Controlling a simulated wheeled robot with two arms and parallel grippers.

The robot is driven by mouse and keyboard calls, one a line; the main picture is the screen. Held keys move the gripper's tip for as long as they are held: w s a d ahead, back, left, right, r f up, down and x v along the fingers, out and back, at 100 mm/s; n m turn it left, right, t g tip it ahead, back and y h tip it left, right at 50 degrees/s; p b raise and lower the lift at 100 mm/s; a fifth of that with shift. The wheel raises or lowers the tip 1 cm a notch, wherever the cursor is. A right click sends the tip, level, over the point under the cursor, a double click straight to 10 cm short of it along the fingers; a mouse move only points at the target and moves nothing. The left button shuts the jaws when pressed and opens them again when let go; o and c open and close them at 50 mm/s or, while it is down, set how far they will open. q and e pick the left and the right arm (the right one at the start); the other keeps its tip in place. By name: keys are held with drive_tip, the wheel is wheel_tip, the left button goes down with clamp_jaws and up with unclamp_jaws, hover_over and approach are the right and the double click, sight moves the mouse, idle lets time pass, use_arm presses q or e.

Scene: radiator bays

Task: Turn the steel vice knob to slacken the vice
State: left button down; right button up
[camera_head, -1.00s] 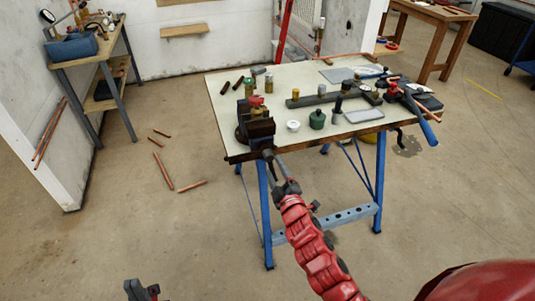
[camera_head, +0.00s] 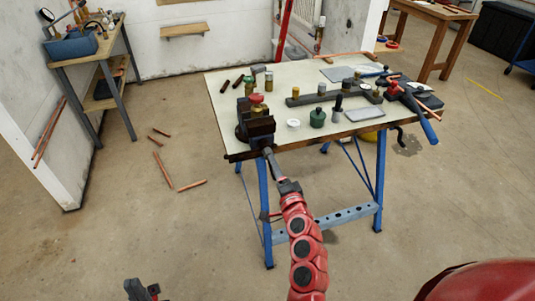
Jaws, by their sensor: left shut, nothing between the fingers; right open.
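The dark vice (camera_head: 256,127) is fixed at the front left corner of the workbench (camera_head: 222,103). Its steel knob is on the front side and is mostly hidden by my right gripper. My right gripper (camera_head: 269,156) reaches up to the front of the vice, fingers around or against the knob. It is seen edge-on, so the gap between its fingers and any contact are hard to make out. It is open. My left gripper (camera_head: 144,289) is shut and empty at the bottom left edge, far from the vice.
A green container (camera_head: 317,118), a white cup (camera_head: 293,123), a long dark bar (camera_head: 322,98) and a blue-handled tool (camera_head: 424,124) lie on the bench. Copper pipes (camera_head: 163,170) lie on the floor at left.

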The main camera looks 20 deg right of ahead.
sight(266, 150)
drive_tip(key=m, duration=0.2)
drive_tip(key=shift+m, duration=0.3)
drive_tip(key=shift+w, duration=0.15)
drive_tip(key=w, duration=0.4)
drive_tip(key=shift+w+a, duration=0.1)
drive_tip(key=shift+w, duration=0.3)
clamp_jaws()
idle(0.4)
drive_tip(key=shift+f+b, duration=0.1)
drive_tip(key=shift+b, duration=0.2)
idle(0.5)
